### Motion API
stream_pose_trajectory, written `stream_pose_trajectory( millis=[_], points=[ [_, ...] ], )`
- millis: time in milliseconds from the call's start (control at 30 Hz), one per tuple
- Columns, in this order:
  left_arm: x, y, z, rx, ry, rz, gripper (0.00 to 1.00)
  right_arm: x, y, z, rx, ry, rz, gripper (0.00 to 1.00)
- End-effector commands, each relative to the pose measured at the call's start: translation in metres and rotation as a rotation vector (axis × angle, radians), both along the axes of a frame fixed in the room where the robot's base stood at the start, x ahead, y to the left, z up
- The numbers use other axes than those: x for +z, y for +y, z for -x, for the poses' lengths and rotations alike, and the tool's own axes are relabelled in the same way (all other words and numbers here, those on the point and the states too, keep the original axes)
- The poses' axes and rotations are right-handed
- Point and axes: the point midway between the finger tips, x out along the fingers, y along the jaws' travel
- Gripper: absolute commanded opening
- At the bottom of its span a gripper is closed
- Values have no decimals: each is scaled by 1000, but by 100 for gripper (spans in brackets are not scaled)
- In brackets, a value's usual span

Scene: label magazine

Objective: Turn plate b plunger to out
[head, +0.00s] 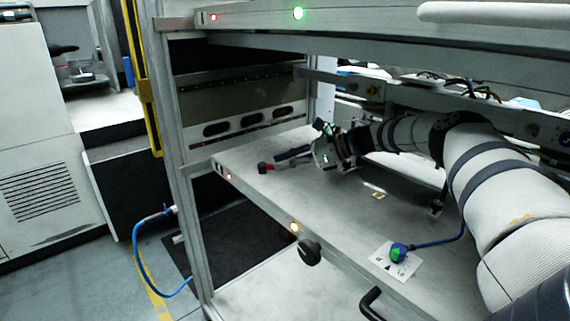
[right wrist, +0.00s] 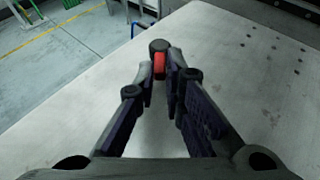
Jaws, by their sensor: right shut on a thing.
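A small upright piece with a black cap and a red body (right wrist: 159,64) stands on the pale shelf plate; it also shows in the head view (head: 263,167), left of my right gripper. It looks like a plunger, but I can read no plate letter on it. My right gripper (right wrist: 159,70) is shut on this red piece, with one fingertip on each side. In the head view the right gripper (head: 280,160) reaches in low over the plate from the right. The fingers hide part of the piece. My left gripper is not in view.
The plate (head: 235,158) has a black knob (head: 310,252) at its front edge. An upper shelf (head: 360,20) hangs above my arm. The plate's near middle is clear.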

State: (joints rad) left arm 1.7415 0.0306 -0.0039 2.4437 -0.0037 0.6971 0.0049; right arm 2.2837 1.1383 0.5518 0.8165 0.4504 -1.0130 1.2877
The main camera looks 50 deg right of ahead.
Motion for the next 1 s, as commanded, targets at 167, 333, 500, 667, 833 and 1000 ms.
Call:
stream_pose_trajectory(
  millis=[167,333,500,667,833,1000],
  points=[
    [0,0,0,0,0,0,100,-2,1,0,3,4,1,30],
    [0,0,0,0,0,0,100,-1,1,0,1,2,1,30],
    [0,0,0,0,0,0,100,-1,0,0,1,2,1,30],
    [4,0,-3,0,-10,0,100,2,2,1,-13,-2,-1,30],
    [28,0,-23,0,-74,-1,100,15,9,5,-123,-14,-7,30],
    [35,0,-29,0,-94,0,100,5,18,9,-285,-6,-9,30]
  ],
)
